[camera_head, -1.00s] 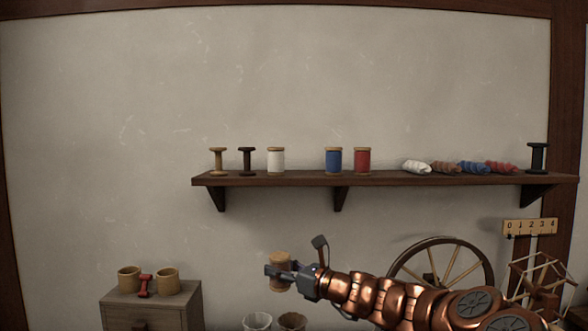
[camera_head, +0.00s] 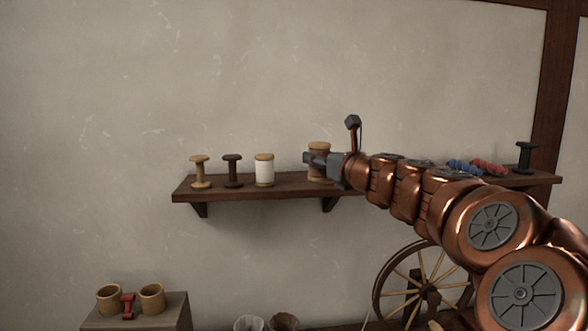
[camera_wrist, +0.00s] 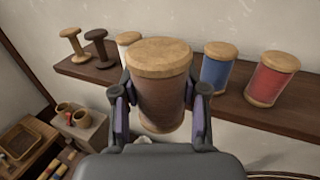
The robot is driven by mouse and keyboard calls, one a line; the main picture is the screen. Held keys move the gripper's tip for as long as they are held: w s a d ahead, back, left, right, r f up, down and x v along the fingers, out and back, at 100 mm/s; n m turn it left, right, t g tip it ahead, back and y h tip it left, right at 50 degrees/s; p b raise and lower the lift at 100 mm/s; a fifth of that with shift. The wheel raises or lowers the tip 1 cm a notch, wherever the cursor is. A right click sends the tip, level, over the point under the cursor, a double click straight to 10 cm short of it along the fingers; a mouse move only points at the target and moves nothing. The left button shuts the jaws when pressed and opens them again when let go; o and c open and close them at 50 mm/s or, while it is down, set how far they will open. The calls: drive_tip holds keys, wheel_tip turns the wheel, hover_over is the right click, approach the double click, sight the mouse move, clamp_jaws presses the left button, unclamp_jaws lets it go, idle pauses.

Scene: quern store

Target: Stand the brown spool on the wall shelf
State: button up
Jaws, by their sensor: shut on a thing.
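The brown spool (camera_head: 319,148) has pale wooden ends and brown thread. My gripper (camera_head: 322,162) is shut on it and holds it upright at the wall shelf (camera_head: 250,188). In the wrist view the brown spool (camera_wrist: 162,92) fills the middle, with a gripper finger on each side. It appears between the white spool (camera_wrist: 127,42) and the blue spool (camera_wrist: 216,68), apart from the blue one. I cannot tell whether its base touches the shelf or hangs just above or in front of it. In the head view my arm hides the blue and red spools.
An empty tan spool (camera_head: 200,172) and a dark one (camera_head: 233,171) stand left of the white spool. A red spool (camera_wrist: 271,78) stands right of the blue one. Yarn skeins (camera_head: 487,167) and a black spool (camera_head: 524,157) are farther right. A spinning wheel (camera_head: 424,282) stands below.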

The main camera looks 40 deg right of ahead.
drive_tip(key=x, duration=0.4)
drive_tip(key=d+f+p+x, duration=0.1)
drive_tip(key=x, duration=0.7)
drive_tip(key=shift+d+f, duration=0.15)
drive_tip(key=shift+d, duration=0.15)
drive_tip(key=shift+w+d, duration=0.2)
drive_tip(key=shift+w, duration=0.3)
drive_tip(key=shift+w+f, duration=0.2)
drive_tip(key=shift+f, duration=1.6)
drive_tip(key=shift+f, duration=0.1)
drive_tip(key=o, duration=1.1)
drive_tip(key=shift+o, duration=0.2)
